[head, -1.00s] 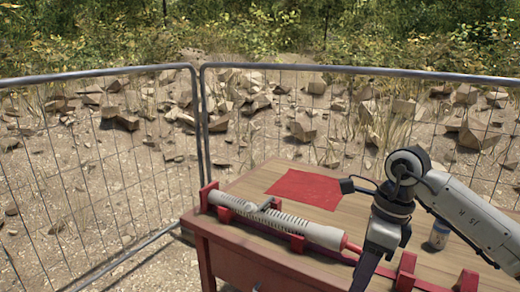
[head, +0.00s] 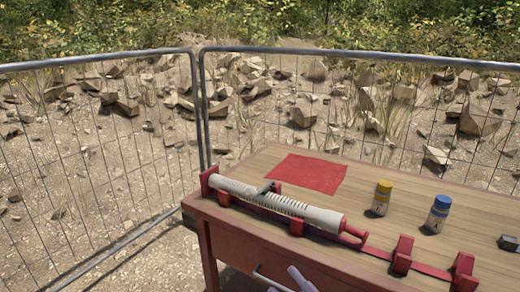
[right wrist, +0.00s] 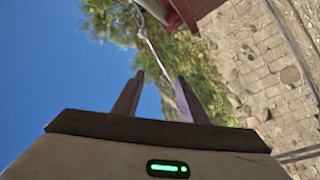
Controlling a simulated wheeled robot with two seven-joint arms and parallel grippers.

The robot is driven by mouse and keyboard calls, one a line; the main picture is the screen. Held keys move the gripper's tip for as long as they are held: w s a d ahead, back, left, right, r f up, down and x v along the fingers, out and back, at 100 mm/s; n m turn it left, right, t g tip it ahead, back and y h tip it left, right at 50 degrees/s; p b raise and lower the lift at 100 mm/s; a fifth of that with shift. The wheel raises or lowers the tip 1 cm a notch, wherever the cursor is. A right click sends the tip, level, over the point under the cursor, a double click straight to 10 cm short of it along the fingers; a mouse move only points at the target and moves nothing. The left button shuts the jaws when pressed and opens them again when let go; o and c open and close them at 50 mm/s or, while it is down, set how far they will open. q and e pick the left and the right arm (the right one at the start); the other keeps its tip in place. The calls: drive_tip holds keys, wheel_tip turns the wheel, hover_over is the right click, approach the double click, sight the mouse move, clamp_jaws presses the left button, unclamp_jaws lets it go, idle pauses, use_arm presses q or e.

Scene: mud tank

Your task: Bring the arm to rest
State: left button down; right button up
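My right gripper (right wrist: 158,84) shows in the right wrist view with its two dark fingers apart and nothing between them. In the head view, pale slim parts (head: 298,279) show at the bottom edge in front of the table, probably of my right gripper; most of that arm is out of frame. My left gripper is not in view. A pale ribbed tube (head: 277,204) lies along the front of the wooden table (head: 366,205), in a red rack (head: 296,228).
A red cloth (head: 305,174) lies flat behind the tube. A yellow-capped bottle (head: 381,198) and a blue-capped bottle (head: 437,214) stand upright on the table. A small dark block (head: 509,242) is at the right. A wire fence (head: 100,150) runs behind and left of the table.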

drive_tip(key=s+d+f+m+g+h, duration=0.4)
drive_tip(key=s+f, duration=0.5)
drive_tip(key=f, duration=0.3)
drive_tip(key=s+d+f+m+g+h, duration=0.4)
drive_tip(key=s+d+f+m, duration=0.2)
drive_tip(key=s+f+m, duration=0.3)
wheel_tip(320, 180, down, 4)
drive_tip(key=shift+s+f+m+h, duration=0.2)
drive_tip(key=shift+s+m+h, duration=0.1)
drive_tip(key=shift+s, duration=0.35)
